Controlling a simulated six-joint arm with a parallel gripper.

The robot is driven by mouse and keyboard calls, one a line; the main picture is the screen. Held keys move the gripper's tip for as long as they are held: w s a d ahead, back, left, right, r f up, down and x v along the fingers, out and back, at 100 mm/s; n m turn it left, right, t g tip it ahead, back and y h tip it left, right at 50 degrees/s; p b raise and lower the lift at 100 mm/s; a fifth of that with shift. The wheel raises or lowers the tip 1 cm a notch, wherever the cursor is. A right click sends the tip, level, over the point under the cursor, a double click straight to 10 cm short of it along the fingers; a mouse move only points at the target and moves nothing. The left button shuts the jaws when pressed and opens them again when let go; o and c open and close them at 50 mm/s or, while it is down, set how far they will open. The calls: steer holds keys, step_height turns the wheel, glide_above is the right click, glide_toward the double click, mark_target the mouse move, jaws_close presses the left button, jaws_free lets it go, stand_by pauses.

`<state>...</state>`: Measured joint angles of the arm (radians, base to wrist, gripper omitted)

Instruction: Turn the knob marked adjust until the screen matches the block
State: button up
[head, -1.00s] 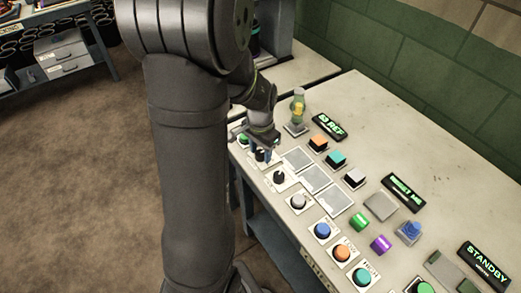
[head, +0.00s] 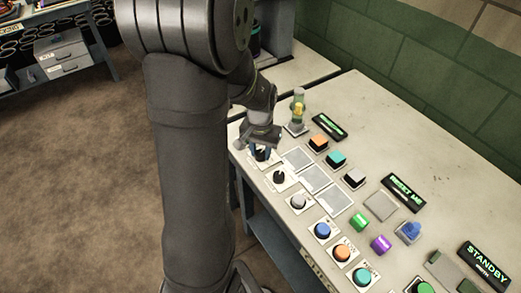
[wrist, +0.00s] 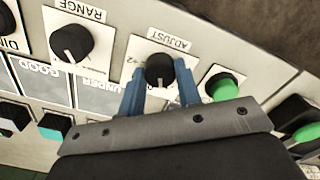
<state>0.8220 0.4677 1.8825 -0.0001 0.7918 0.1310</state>
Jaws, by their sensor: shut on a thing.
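The black knob marked ADJUST (wrist: 159,70) is on the panel in the wrist view, between the blue fingers of my gripper (wrist: 160,84), which is shut on it. In the head view my gripper (head: 261,148) is at the far left of the panel, partly covering the knob. A dark screen (head: 329,126) behind it shows small green text, too small to read. A second screen (head: 403,192) has two lines of green text, the upper one unclear. Orange (head: 318,142), teal (head: 336,159) and grey (head: 354,178) blocks stand in a row; which is the reference is unclear.
The black RANGE knob (wrist: 71,43) and a green button (wrist: 222,85) flank ADJUST closely. A yellow-green item in a small stand (head: 297,110) is near my wrist. Flat grey panels, several coloured buttons and a STANDBY screen (head: 483,262) extend right. The table's back is clear.

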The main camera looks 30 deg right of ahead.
mark_target(260, 153)
steer(key=shift+n, duration=1.6)
steer(key=o, duration=1)
steer(key=shift+r, duration=0.1)
step_height(260, 153, up, 17)
steer(key=shift+r, duration=0.15)
step_height(260, 153, down, 18)
steer(key=shift+r, duration=0.25)
